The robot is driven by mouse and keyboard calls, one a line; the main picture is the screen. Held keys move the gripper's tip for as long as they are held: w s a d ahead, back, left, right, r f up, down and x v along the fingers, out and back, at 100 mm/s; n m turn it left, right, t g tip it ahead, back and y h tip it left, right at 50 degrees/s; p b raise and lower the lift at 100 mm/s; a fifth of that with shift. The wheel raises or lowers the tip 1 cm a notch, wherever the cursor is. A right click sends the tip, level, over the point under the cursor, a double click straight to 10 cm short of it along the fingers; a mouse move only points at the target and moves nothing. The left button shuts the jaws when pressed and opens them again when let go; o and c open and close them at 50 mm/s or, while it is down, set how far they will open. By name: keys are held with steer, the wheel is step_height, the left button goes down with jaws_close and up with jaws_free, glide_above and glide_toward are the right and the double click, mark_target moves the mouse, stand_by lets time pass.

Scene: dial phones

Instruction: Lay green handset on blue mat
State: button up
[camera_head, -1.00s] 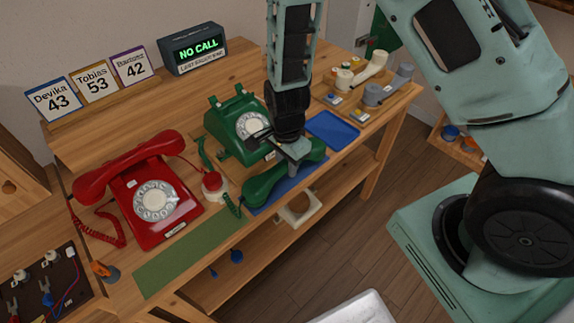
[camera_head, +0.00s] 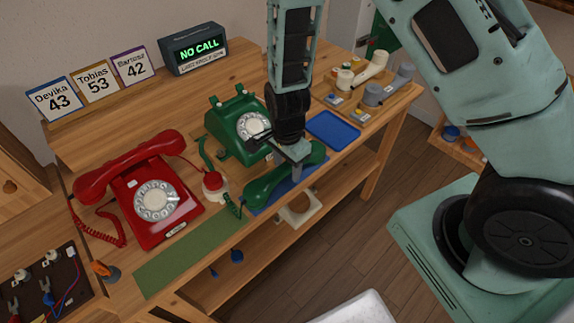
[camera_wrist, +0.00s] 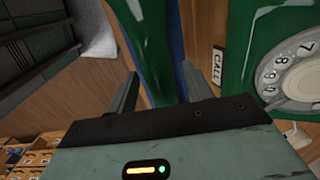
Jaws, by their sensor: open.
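The green handset (camera_head: 266,188) lies off its cradle along the front of the table, over the blue mat (camera_head: 293,187). Most of the mat is hidden under it. My gripper (camera_head: 287,160) is just above the handset's middle, pointing down. In the wrist view the handset (camera_wrist: 155,40) passes between the two open fingers of my gripper (camera_wrist: 158,88), with a strip of blue mat (camera_wrist: 177,45) beside it. The green phone (camera_head: 236,140) stands behind, its cradle empty; its dial side also shows in the wrist view (camera_wrist: 245,60).
A red phone (camera_head: 150,200) with its handset on stands at left, beside a green mat (camera_head: 190,256). A small red-and-white round object (camera_head: 213,184) sits next to the green cord. A blue tray (camera_head: 333,130) lies to the right. The display (camera_head: 196,48) reads NO CALL.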

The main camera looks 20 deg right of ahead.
mark_target(287, 165)
step_height(287, 165, up, 11)
steer(key=s+a+r+n, duration=0.3)
steer(key=s+r+n, duration=0.3)
steer(key=s+n, duration=0.4)
steer(key=s+a+r+n, duration=0.3)
steer(key=s+r+n, duration=0.3)
steer(key=s+n, duration=0.4)
steer(key=shift+r+n+y, duration=0.3)
steer(key=shift+r+n, duration=0.05)
steer(key=shift+n, duration=0.75)
steer(key=shift+a, duration=0.15)
